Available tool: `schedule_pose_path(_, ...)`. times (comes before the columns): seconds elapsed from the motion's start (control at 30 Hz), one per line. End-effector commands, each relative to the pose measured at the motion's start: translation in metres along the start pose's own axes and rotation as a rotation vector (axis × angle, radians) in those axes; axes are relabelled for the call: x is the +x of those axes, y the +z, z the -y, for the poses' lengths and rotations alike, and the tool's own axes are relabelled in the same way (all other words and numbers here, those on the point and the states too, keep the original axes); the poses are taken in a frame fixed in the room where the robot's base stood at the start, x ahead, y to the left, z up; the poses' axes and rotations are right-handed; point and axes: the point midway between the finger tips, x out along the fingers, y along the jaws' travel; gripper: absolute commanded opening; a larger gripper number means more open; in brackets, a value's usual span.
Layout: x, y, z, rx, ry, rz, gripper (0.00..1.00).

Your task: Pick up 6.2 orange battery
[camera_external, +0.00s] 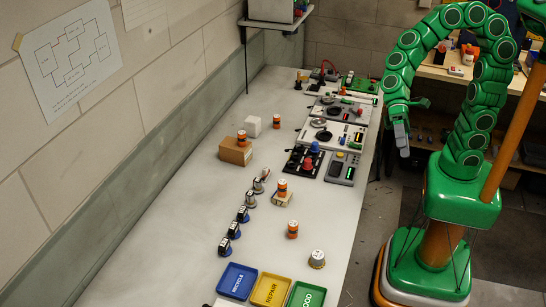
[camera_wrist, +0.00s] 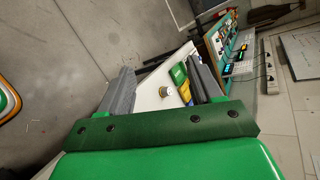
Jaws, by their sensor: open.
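Several orange batteries with dark bands stand on the bench (camera_external: 165,240) in the external view. One battery (camera_external: 242,138) is on a cardboard box, one battery (camera_external: 276,121) is farther back, one battery (camera_external: 282,187) is on a small tan block, and one battery (camera_external: 293,229) is nearer the trays. Their labels are too small to read, so I cannot tell which is 6.2. My gripper (camera_external: 402,138) hangs beyond the bench's right edge, apart from all of them. In the wrist view my gripper (camera_wrist: 163,82) has its fingers wide apart with nothing held.
Blue (camera_external: 237,281), yellow (camera_external: 270,289) and green (camera_external: 306,295) trays lie at the front. A silver cylinder (camera_external: 317,259) stands near them. Dark-blue servos (camera_external: 234,230) line the middle. Device panels (camera_external: 343,168) and a cardboard box (camera_external: 235,152) sit farther back. The left front bench is clear.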

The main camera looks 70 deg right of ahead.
Motion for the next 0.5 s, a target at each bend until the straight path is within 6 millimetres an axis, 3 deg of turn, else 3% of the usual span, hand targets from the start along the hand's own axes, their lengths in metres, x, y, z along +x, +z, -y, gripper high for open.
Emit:
schedule_pose_path(0.2, 0.028, -0.038, 0.053, 0.159, -0.218, 0.016, 0.64)
schedule_pose_path(0.5, 0.058, -0.112, 0.093, 0.447, -0.456, -0.012, 0.64)
